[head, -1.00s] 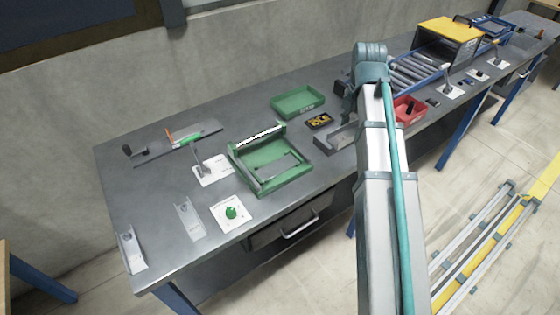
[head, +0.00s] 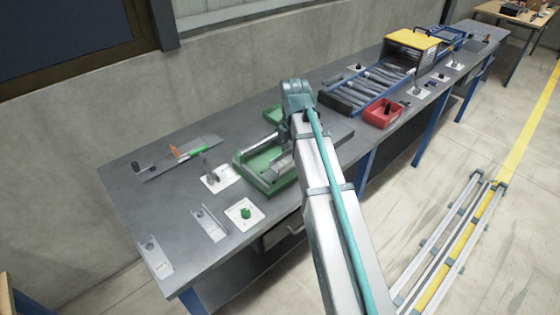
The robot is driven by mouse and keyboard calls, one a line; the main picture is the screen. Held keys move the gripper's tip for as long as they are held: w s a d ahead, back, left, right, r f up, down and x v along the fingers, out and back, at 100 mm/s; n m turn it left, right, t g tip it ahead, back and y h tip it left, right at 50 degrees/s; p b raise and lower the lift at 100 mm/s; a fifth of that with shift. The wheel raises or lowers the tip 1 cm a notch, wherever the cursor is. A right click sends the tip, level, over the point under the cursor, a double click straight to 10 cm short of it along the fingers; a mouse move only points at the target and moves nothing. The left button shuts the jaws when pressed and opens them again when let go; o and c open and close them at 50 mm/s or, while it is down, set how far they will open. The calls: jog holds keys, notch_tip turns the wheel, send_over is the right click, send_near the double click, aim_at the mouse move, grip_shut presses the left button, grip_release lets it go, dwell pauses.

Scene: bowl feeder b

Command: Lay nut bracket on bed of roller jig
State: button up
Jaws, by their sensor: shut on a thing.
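The roller jig (head: 243,158) is a green frame on the grey bench, left of my arm; its right and far parts are hidden behind my wrist and gripper. My gripper (head: 284,140) points down over the jig's right side, and its fingertips are hard to make out. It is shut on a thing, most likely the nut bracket. A light grey angled piece (head: 281,165) shows just below the gripper, over the jig's bed. I cannot tell whether it touches the bed.
A green bin (head: 271,114) is partly hidden behind my wrist. Left of the jig are a lever on a white plate (head: 222,182), a green knob plate (head: 244,213) and grey channel pieces (head: 209,225). A red bin (head: 382,113) and roller conveyor (head: 378,84) lie right.

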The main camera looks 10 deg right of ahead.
jog(key=w+f, duration=0.2)
jog(key=w+a+f+p, duration=0.1)
jog(key=w+f, duration=0.1)
jog(key=w+f+p, duration=0.1)
jog(key=w+f, duration=0.1)
jog(key=shift+w+a+f, duration=0.2)
jog(key=shift+w+a, duration=0.05)
jog(key=shift+a, duration=0.1)
jog(key=shift+w+f+p, duration=0.1)
jog(key=shift+f+p, duration=0.4)
jog(key=shift+f, duration=1.25)
jog(key=shift+f, duration=0.15)
jog(key=o, duration=1.3)
jog(key=shift+o, duration=0.2)
notch_tip(320, 180, up, 12)
jog(key=b, duration=0.2)
jog(key=shift+r+b, duration=0.2)
jog(key=shift+b, duration=0.2)
